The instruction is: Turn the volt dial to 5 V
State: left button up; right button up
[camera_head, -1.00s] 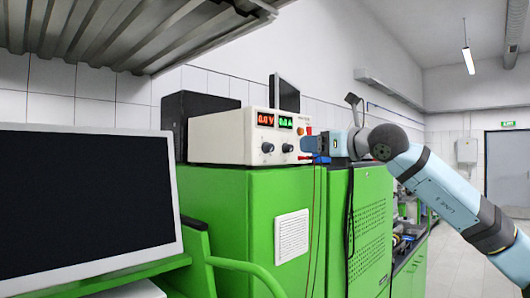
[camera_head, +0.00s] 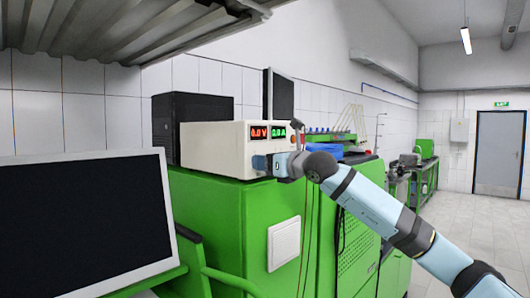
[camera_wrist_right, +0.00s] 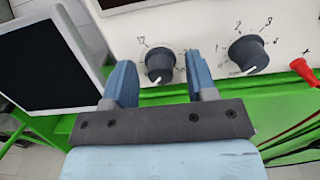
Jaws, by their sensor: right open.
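The power supply (camera_head: 215,145) is a cream box on a green cabinet, with a red display reading 0.0 V (camera_head: 259,132) and a green one reading 0.0 A. In the right wrist view its front carries two dark knobs with white pointers. The left one, apparently the volt dial (camera_wrist_right: 159,63), points to the lower left; the other dial (camera_wrist_right: 248,54) stands to its right. My right gripper (camera_head: 260,162) is open at the front panel. In the right wrist view its blue fingers (camera_wrist_right: 160,72) stand either side of the left dial, with gaps showing. The gripper hides the dials in the head view.
A red plug (camera_wrist_right: 303,68) sticks out right of the dials, with red and black cables below. A monitor (camera_head: 85,220) stands at the front left. A black box (camera_head: 190,118) stands behind the supply. A shelf (camera_head: 130,25) overhangs at the upper left.

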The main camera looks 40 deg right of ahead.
jog(key=shift+w, duration=0.3)
jog(key=shift+s, duration=0.1)
jog(key=c, duration=0.9)
jog(key=shift+o, duration=0.2)
